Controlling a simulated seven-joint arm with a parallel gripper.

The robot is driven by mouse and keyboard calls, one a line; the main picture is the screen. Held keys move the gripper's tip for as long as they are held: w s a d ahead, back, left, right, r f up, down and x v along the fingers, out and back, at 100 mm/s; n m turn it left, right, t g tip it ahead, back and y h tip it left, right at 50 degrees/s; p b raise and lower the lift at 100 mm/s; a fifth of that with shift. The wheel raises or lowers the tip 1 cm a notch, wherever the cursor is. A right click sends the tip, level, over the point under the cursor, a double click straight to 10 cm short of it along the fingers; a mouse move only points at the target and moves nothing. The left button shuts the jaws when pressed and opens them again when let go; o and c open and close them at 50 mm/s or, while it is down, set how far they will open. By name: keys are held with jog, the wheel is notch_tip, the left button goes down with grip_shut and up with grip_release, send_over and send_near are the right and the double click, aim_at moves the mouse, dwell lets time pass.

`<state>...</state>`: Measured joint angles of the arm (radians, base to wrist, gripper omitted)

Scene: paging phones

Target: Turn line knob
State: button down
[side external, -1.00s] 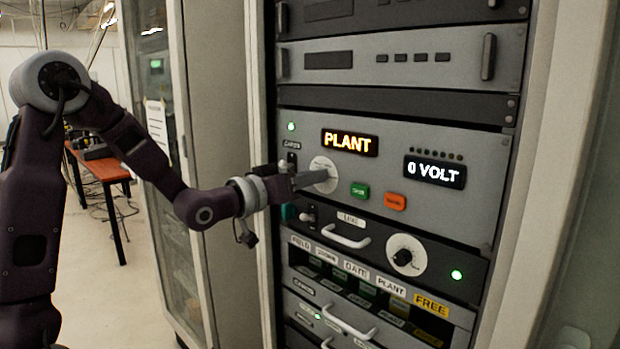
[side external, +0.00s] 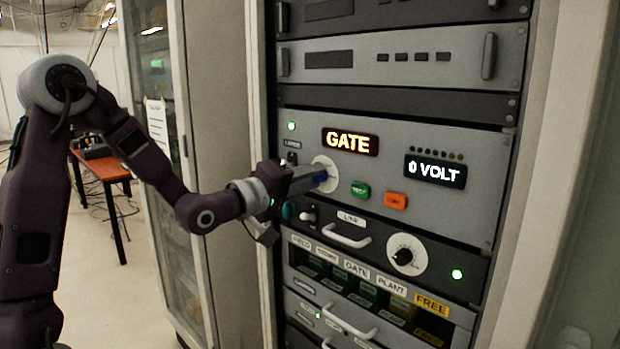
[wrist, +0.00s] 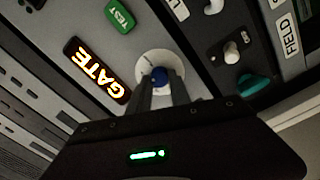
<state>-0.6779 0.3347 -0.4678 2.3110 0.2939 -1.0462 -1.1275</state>
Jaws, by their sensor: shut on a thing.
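The line knob (wrist: 159,76) is a small blue-topped knob on a round white dial (side external: 325,163) on the upper grey panel. My gripper (side external: 318,176) reaches the dial from the left in the side view. In the wrist view my gripper (wrist: 160,92) has its two fingers shut on the knob, one on each side. The fingers hide much of the knob and part of the dial. The amber display (side external: 350,142) reads GATE, and it also shows rotated in the wrist view (wrist: 97,70).
Right of the dial are a green button (side external: 360,190) and an orange button (side external: 396,201). A second display (side external: 435,172) reads 0 VOLT. Below are a toggle switch (side external: 308,213), a handle (side external: 346,236) and another dial with a black knob (side external: 403,256).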

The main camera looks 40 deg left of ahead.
jog(key=shift+n, duration=0.9)
jog(key=shift+f, duration=0.1)
jog(key=c, duration=1.2)
grip_release()
jog(key=s, duration=0.7)
jog(key=shift+s+a, duration=0.1)
